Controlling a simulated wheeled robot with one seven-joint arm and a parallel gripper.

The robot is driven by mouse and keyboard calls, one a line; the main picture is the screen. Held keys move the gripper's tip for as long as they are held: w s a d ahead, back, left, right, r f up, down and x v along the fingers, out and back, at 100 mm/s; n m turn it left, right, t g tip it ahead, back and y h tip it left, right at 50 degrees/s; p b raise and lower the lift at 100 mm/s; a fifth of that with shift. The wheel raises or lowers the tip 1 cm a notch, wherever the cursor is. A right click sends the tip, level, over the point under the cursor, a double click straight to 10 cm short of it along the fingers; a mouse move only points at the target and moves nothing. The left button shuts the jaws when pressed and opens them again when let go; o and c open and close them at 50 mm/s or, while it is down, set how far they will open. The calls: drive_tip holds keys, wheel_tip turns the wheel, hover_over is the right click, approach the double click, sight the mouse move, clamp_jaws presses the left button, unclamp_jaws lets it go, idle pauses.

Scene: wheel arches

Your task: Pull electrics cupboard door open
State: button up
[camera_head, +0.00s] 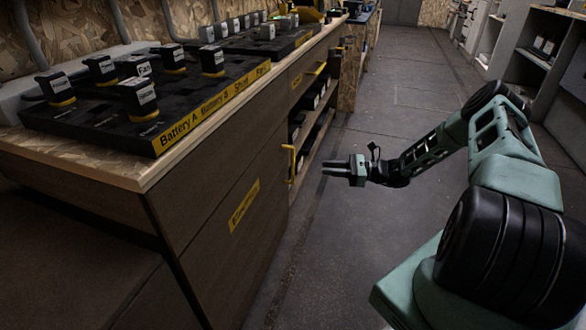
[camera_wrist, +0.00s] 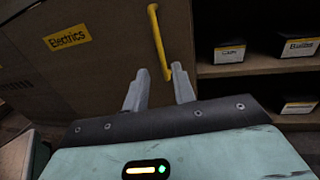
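The electrics cupboard door (camera_head: 232,225) is a dark brown panel with a yellow "Electrics" label (camera_head: 244,206). It looks closed, flush with the cabinet front. Its yellow vertical bar handle (camera_head: 290,164) is at the door's right edge. In the wrist view the door (camera_wrist: 105,50) fills the left, and the handle (camera_wrist: 158,42) stands just beyond my fingertips. My gripper (camera_head: 328,168) points left toward the handle, a short gap away. In the wrist view my gripper (camera_wrist: 158,82) has its two fingers apart with nothing between them; the handle's lower end lines up near the right finger.
Open shelves with labelled boxes (camera_wrist: 298,47) lie right of the door. The worktop (camera_head: 85,160) above carries a black board (camera_head: 130,135) with several labelled black blocks. Bare floor (camera_head: 330,250) lies in front of the cabinet. More shelving (camera_head: 545,50) stands on the far right.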

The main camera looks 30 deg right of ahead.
drive_tip(key=b, duration=0.4)
hover_over(293, 182)
drive_tip(key=shift+w+d, duration=0.15)
drive_tip(key=shift+w, duration=0.1)
clamp_jaws()
